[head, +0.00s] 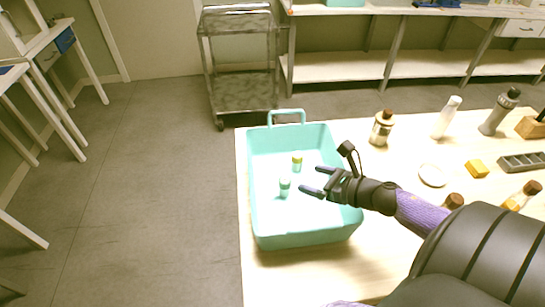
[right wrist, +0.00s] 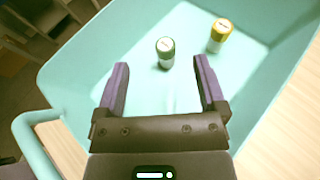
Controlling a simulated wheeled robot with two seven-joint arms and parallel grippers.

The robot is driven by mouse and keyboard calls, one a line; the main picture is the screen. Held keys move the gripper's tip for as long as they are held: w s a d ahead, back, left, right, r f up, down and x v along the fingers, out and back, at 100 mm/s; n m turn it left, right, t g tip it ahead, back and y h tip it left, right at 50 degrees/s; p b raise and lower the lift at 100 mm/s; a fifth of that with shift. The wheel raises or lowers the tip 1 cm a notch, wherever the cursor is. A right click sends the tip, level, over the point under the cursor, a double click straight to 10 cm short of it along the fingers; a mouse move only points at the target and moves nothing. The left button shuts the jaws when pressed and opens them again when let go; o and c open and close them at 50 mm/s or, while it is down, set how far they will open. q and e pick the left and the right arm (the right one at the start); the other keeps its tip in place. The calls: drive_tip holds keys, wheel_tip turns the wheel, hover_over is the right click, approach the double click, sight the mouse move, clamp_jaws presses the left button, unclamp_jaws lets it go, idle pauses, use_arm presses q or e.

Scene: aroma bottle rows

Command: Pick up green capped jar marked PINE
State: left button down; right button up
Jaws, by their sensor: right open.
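A small jar with a green cap (head: 285,187) stands upright in the turquoise basket (head: 300,238); its label is too small to read. A second small jar with a yellow cap (head: 297,163) stands just behind it. My right gripper (head: 312,180) is open and empty over the basket, to the right of the green capped jar. Neither jar is held. My left gripper is not in view.
The basket's walls and far handle (head: 286,112) surround the jars. Right of it on the pale table (head: 395,245) stand a brown-capped bottle (head: 381,128), a white bottle (head: 447,117), a white dish (head: 432,175), a yellow block (head: 476,168) and a grey rack (head: 522,161).

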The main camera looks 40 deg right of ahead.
drive_tip(key=b, duration=0.3)
approach(286, 180)
drive_tip(key=shift+w+a+f, duration=0.3)
drive_tip(key=shift+w+a, duration=0.1)
drive_tip(key=b+x, duration=0.2)
drive_tip(key=x, duration=0.5)
drive_tip(key=shift+w+d, duration=0.15)
drive_tip(key=shift+w, duration=0.15)
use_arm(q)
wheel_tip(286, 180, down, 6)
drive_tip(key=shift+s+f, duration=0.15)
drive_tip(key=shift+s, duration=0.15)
use_arm(e)
clamp_jaws()
